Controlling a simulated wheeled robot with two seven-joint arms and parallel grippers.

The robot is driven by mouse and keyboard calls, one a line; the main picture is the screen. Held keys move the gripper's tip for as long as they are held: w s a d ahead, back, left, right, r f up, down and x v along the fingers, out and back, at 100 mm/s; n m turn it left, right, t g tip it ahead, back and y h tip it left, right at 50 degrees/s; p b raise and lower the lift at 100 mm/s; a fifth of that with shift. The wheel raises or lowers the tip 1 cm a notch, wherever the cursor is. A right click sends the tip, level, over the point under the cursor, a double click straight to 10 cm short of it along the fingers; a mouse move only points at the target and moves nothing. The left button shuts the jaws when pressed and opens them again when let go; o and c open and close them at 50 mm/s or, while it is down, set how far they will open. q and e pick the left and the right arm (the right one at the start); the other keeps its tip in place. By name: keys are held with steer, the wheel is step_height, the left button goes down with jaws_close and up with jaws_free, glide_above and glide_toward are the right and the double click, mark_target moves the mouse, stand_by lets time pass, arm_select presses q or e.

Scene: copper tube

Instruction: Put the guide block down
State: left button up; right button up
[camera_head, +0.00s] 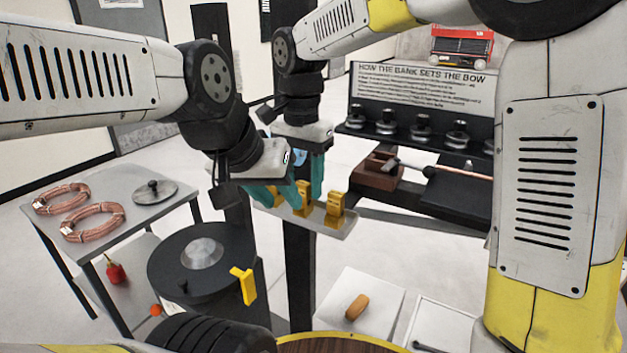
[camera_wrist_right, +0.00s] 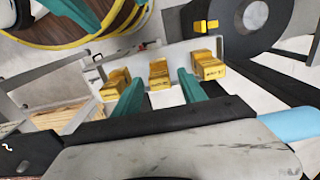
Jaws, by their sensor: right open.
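Three yellow guide blocks stand in a row on a pale narrow shelf (camera_head: 325,224): a middle one (camera_head: 302,198), a right one (camera_head: 335,204), and a left one partly hidden by my left gripper (camera_head: 264,194). My right gripper (camera_wrist_right: 158,90) is open with teal fingers. In the right wrist view its fingers stand on either side of the middle block (camera_wrist_right: 159,74), with gaps visible; the other blocks (camera_wrist_right: 115,84) and (camera_wrist_right: 209,66) lie outside them. My left gripper's jaws are mostly hidden by its wrist.
The round black stand (camera_head: 175,267) has a silver dome. A grey side table (camera_head: 125,225) holds copper coils at left. A dark bench (camera_head: 450,198) with a copper tube is at back right. A white box (camera_head: 375,290) and a wooden round top (camera_head: 335,345) are in front.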

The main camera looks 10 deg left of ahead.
mark_target(303, 183)
step_height(303, 183, up, 11)
steer(key=d+n+t+y, duration=0.1)
steer(key=d, duration=0.8)
steer(key=s+d+f+n+t, duration=0.1)
steer(key=s+d+f, duration=0.1)
steer(key=d, duration=0.4)
steer(key=s+d+f+n+t, duration=0.1)
steer(key=s+d+f+t, duration=0.1)
steer(key=s+d, duration=0.3)
steer(key=s+d+f+n+t+y, duration=0.1)
steer(key=s+d+f+t, duration=0.1)
steer(key=s+d+f, duration=0.2)
steer(key=shift+d+n, duration=0.3)
steer(key=shift+d, duration=1.1)
